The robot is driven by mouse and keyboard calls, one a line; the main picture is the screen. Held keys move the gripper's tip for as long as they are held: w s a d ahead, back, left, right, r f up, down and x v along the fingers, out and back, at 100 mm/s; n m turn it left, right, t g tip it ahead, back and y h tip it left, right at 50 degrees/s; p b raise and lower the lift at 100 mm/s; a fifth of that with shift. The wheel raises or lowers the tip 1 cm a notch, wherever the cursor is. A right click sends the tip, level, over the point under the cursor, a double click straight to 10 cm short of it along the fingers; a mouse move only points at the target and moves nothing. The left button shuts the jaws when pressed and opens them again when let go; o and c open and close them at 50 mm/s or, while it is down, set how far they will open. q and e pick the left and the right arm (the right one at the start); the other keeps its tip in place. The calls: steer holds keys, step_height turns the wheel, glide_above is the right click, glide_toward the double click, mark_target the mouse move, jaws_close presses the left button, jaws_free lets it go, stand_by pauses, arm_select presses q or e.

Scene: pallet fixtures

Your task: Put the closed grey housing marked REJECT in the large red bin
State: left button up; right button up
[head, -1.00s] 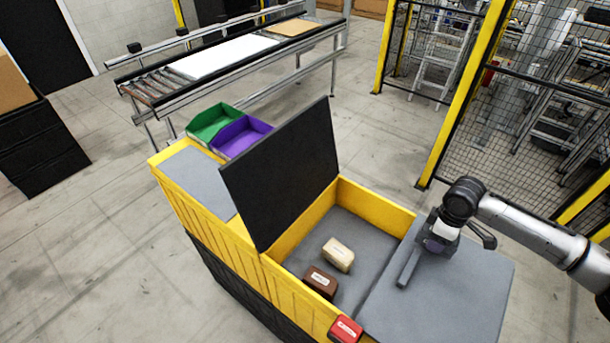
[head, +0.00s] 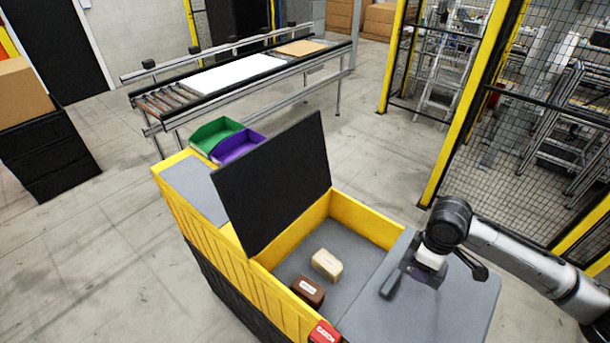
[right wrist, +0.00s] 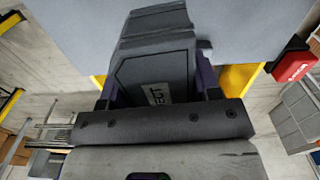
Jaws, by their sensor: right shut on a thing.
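The grey housing marked REJECT (right wrist: 155,75) fills the middle of the right wrist view, with part of its white label showing. My right gripper (head: 424,272) is shut on it, with purple-grey fingers on both sides of it. In the head view they are over the grey top at the right of the yellow station; the housing is hard to tell from the gripper there. I cannot tell whether the housing touches that surface. My left gripper is not in view. No large red bin shows in either view.
The yellow station (head: 262,296) has a raised black lid (head: 272,185) and a well holding a beige block (head: 327,264) and a brown block (head: 308,290). A small red box (head: 324,332) sits at its near edge. Green (head: 215,132) and purple (head: 237,147) trays stand behind. Fencing (head: 470,110) rises at right.

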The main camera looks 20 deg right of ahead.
steer(key=w+a+r, duration=0.1)
steer(key=a+r, duration=0.8)
steer(key=a, duration=0.9)
steer(key=w+a+r+n, duration=0.1)
steer(key=a+r, duration=0.7)
steer(key=a, duration=1)
steer(key=w+a+r, duration=0.2)
steer(key=a+r, duration=0.7)
steer(key=a, duration=0.9)
steer(key=shift+a+r, duration=0.35)
